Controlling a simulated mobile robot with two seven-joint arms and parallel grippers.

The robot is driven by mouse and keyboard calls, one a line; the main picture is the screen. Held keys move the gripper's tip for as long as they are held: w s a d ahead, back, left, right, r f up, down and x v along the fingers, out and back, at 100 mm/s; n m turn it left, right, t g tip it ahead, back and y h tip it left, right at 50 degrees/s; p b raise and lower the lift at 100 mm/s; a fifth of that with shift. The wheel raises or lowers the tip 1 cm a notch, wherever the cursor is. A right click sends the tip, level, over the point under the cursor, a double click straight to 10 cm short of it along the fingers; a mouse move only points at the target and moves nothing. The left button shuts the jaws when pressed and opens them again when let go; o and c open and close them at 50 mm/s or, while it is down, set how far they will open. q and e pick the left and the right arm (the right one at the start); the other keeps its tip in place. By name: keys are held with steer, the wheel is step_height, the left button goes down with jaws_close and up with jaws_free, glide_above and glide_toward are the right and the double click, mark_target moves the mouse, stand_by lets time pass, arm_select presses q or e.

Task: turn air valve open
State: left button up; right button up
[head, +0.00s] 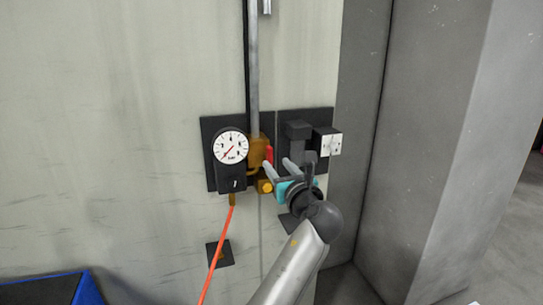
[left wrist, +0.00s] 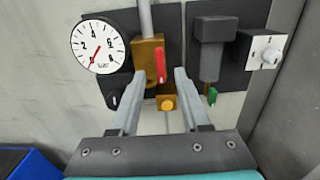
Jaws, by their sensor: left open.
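The air valve is a brass body (head: 256,150) with a red lever handle (head: 268,154) on a dark wall panel. In the left wrist view the red handle (left wrist: 163,62) hangs roughly upright on the front of the brass body (left wrist: 147,56). My left gripper (head: 276,164) is open and faces the panel. In the left wrist view its two fingertips (left wrist: 160,76) stand apart to the left and right of the handle's line, with nothing held. I cannot tell whether they touch the handle. My right gripper is not in view.
A round white gauge (head: 231,146) sits left of the valve, its needle low near zero. A yellow knob (head: 265,187) is below. A white switch box (head: 328,142) is right. An orange hose (head: 217,255) hangs down. A grey pillar (head: 430,130) bounds the right side.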

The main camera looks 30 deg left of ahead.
mark_target(271, 157)
arm_select(q)
steer(key=shift+x, duration=2.75)
jaws_close()
